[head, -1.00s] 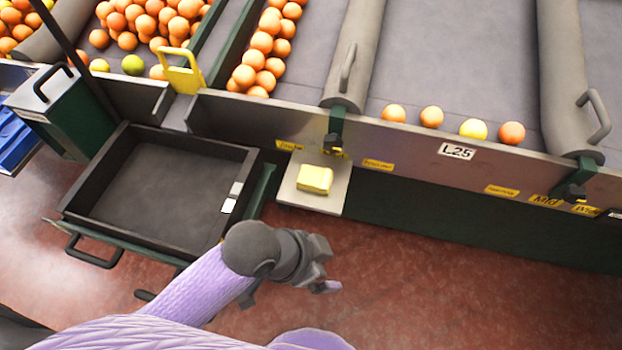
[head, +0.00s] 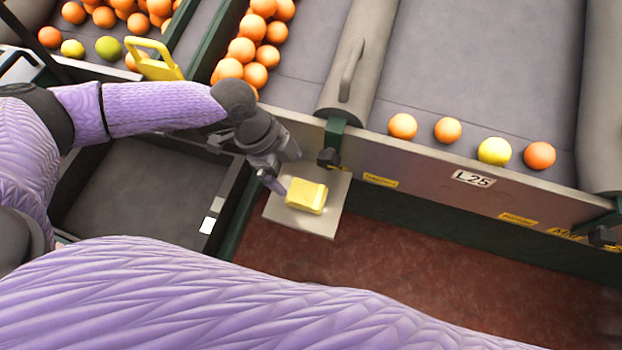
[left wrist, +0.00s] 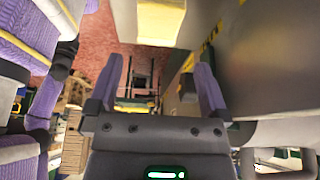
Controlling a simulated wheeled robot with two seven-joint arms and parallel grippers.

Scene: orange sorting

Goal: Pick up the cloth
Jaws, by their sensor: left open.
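The yellow folded cloth (head: 306,196) lies on a small metal shelf (head: 326,219) fixed to the front of the sorting table. My left gripper (head: 283,171) is at the upper left of the cloth, close beside it, with its jaws open and empty. In the left wrist view the open fingers (left wrist: 158,85) stand apart, and the yellow cloth (left wrist: 161,20) shows at the top edge, beyond the fingertips. Whether a finger touches the cloth I cannot tell. My right gripper is not in view.
A dark empty tray (head: 130,200) stands left of the shelf, partly behind my arm. A metal rail with an L25 label (head: 473,178) runs along the table front. A grey roller divider (head: 350,60) and several oranges (head: 448,130) are above it.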

